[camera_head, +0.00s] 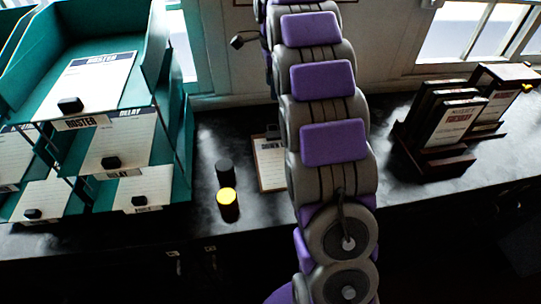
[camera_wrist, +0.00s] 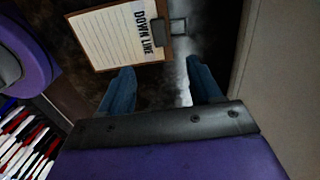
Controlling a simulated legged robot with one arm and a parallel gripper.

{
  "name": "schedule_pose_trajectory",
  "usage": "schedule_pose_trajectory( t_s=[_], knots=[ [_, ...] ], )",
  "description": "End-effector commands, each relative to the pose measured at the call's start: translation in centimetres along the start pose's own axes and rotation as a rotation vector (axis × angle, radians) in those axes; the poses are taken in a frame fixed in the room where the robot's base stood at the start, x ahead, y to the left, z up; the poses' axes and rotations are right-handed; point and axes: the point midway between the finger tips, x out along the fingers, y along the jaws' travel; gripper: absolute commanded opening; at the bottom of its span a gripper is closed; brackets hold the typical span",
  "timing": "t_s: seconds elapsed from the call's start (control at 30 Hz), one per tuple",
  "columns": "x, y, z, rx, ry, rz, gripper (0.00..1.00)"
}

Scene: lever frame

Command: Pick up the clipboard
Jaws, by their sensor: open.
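The clipboard (camera_head: 270,162) lies on the dark counter (camera_head: 240,210) in the head view, partly hidden behind my arm. In the wrist view the clipboard (camera_wrist: 115,38) shows a lined cream sheet headed "DOWN LINE". Its dark clip with a metal loop (camera_wrist: 168,27) is at the right end. My gripper (camera_wrist: 162,82) is open, its two blue fingers spread apart with nothing between them. The fingertips point toward the clipboard's clip end and appear short of it. The gripper itself is hidden in the head view.
A teal tray rack (camera_head: 185,150) with papers and black knobs stands on the left. A wall runs behind the counter.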

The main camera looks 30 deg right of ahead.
Motion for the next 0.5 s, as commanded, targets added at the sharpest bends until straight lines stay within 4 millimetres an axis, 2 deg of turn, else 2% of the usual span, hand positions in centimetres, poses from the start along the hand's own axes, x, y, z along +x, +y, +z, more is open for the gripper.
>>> schedule_pose_trajectory(
  t_s=[0.17, 0.33, 0.5],
  knots=[
    [1.4, -0.3, -0.5, 0.013, -0.003, 0.001, 0.64],
    [4.6, -0.3, -0.8, 0.012, -0.005, 0.005, 0.64],
    [7.9, -0.1, -0.1, 0.011, 0.0, 0.003, 0.64]
  ],
)
